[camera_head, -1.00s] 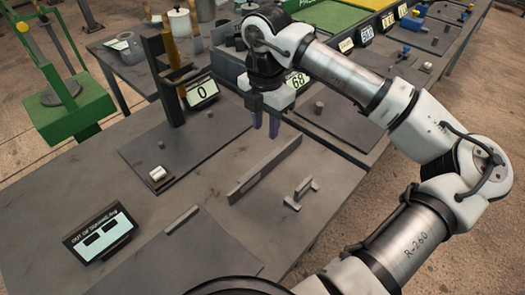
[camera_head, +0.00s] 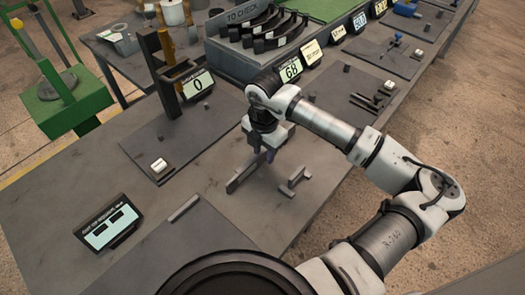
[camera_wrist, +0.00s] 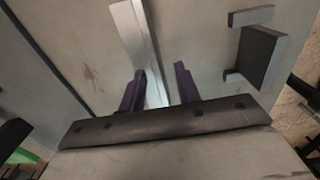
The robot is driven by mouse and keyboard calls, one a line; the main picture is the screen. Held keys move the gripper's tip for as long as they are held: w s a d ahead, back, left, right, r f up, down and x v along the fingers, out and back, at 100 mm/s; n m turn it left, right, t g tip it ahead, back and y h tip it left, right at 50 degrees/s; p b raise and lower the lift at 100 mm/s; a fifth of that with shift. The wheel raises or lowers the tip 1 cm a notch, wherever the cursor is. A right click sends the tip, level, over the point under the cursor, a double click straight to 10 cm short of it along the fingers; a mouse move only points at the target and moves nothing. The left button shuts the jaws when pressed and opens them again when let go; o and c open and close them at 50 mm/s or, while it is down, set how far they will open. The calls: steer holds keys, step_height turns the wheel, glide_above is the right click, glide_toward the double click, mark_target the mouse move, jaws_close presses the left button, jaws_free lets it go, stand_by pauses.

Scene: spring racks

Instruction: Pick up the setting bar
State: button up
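A long, thin grey bar, which I take as the setting bar (camera_head: 236,182), stands on edge on the table. My gripper partly hides its far part in the head view. In the wrist view the bar (camera_wrist: 138,42) runs from the top down between my purple fingers. My gripper (camera_head: 263,156) points down over the bar. In the wrist view its fingers (camera_wrist: 160,88) are open, one on each side of the bar, with a gap on the right side. I cannot tell how far the fingertips are above the table.
A short bracket-like grey piece (camera_head: 294,181) lies right of the bar; it also shows in the wrist view (camera_wrist: 258,52). An upright post stand (camera_head: 158,68) is at the back left.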

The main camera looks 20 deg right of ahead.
steer(key=shift+f, duration=0.4)
steer(key=shift+c, duration=0.4)
jaws_close()
steer(key=shift+r, duration=0.1)
